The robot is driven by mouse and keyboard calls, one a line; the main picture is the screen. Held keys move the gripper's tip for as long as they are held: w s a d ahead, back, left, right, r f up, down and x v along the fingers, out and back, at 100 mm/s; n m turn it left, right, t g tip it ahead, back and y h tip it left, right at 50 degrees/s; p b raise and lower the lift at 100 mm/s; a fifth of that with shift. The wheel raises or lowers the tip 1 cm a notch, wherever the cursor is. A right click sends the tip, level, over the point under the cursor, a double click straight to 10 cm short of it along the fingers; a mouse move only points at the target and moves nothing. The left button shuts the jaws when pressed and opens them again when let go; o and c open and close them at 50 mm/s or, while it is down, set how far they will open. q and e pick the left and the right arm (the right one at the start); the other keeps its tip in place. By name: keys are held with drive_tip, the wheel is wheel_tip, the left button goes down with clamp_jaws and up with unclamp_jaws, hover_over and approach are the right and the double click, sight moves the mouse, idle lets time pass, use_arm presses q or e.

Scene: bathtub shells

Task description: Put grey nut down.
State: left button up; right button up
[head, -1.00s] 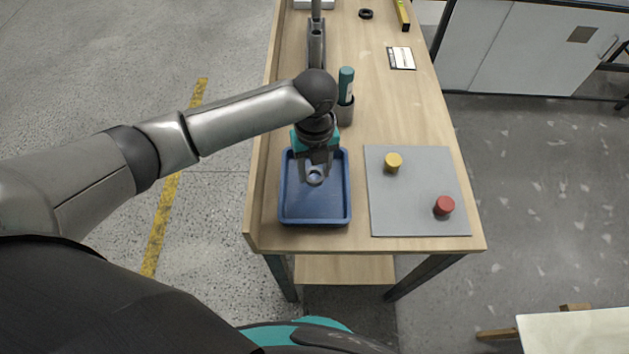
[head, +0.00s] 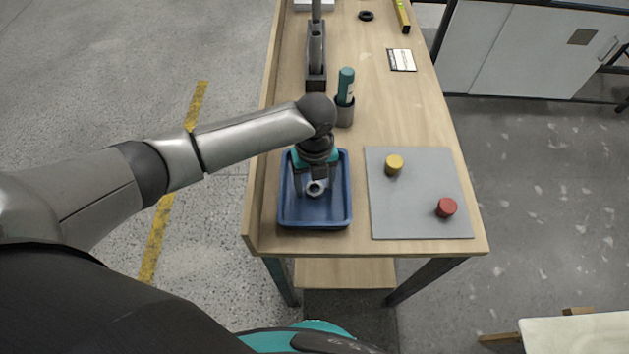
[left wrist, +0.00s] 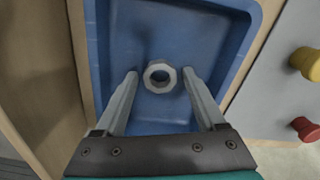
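The grey nut (head: 315,188) is a small ring inside the blue tray (head: 284,218), near its middle. It also shows in the left wrist view (left wrist: 149,82), with a dark hole facing up. My left gripper (head: 315,193) points down into the tray and is open. In the left wrist view its two fingers (left wrist: 160,78) stand on either side of the nut, with a gap on each side. Nothing is held between them. My right gripper is not in view.
A grey mat (head: 415,210) right of the tray carries a yellow cylinder (head: 394,164) and a red cylinder (head: 446,207). Behind the tray stands a grey cup (head: 345,114) with a teal bottle (head: 346,86). A wooden ledge runs along the table's left side.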

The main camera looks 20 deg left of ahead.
use_arm(q)
drive_tip(key=shift+o, duration=0.2)
wheel_tip(320, 180, up, 12)
drive_tip(key=p, duration=0.2)
drive_tip(key=shift+r, duration=0.15)
drive_tip(key=shift+s, duration=0.1)
idle(0.6)
